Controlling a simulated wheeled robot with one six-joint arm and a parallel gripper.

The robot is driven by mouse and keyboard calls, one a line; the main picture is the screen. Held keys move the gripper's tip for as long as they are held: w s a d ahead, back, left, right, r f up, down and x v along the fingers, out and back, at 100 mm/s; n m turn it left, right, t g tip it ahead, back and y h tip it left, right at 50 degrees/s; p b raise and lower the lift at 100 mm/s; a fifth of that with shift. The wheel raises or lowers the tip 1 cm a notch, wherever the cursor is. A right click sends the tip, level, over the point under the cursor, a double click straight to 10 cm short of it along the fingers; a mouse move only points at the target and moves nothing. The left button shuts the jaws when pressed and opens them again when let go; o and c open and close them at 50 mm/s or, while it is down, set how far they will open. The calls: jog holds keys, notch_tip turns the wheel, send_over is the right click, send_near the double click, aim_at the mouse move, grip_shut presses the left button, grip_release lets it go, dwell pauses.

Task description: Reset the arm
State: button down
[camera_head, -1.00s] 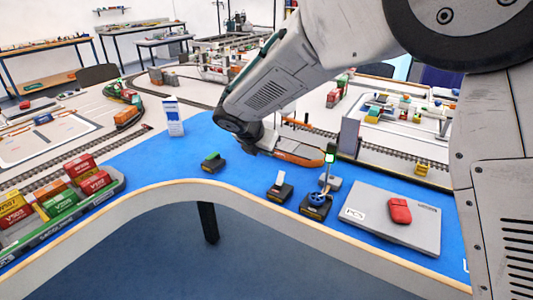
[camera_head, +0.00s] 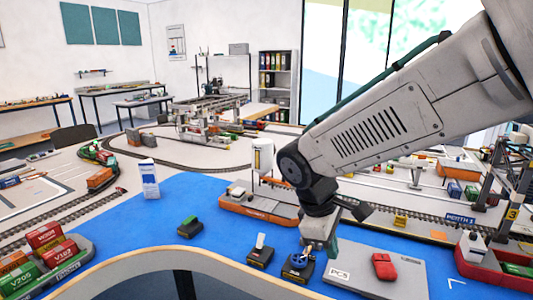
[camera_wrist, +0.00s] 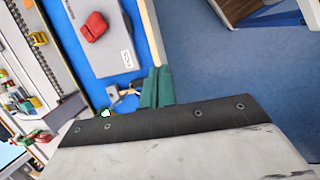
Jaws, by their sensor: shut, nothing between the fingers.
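My arm reaches in from the upper right of the head view and bends down at the wrist. My gripper (camera_head: 328,248) points down over the blue table top (camera_head: 220,215), near the grey laptop's left edge and the block with a blue ring. In the wrist view its green fingers (camera_wrist: 157,78) lie together, with nothing seen between them. How high the fingertips are above the table is hard to tell.
A grey laptop (camera_head: 345,275) carries a red pouch (camera_head: 384,266). Small dark blocks (camera_head: 260,257), (camera_head: 298,268) and (camera_head: 190,227) stand left of it. An orange-hulled model ship (camera_head: 258,211) lies behind. A red-based model crane (camera_head: 510,210) stands at right. The table's curved edge is in front.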

jog(key=s+d+r+m+y, duration=0.1)
jog(key=s+d+r+m, duration=0.1)
jog(key=s+d+m, duration=0.4)
jog(key=s+d+r+m+y, duration=0.2)
jog(key=s+d+m, duration=0.4)
jog(key=s, duration=0.7)
jog(key=shift+d+r+t+y, duration=0.3)
jog(key=shift+d+r+t, duration=0.1)
jog(key=shift+d+r, duration=0.4)
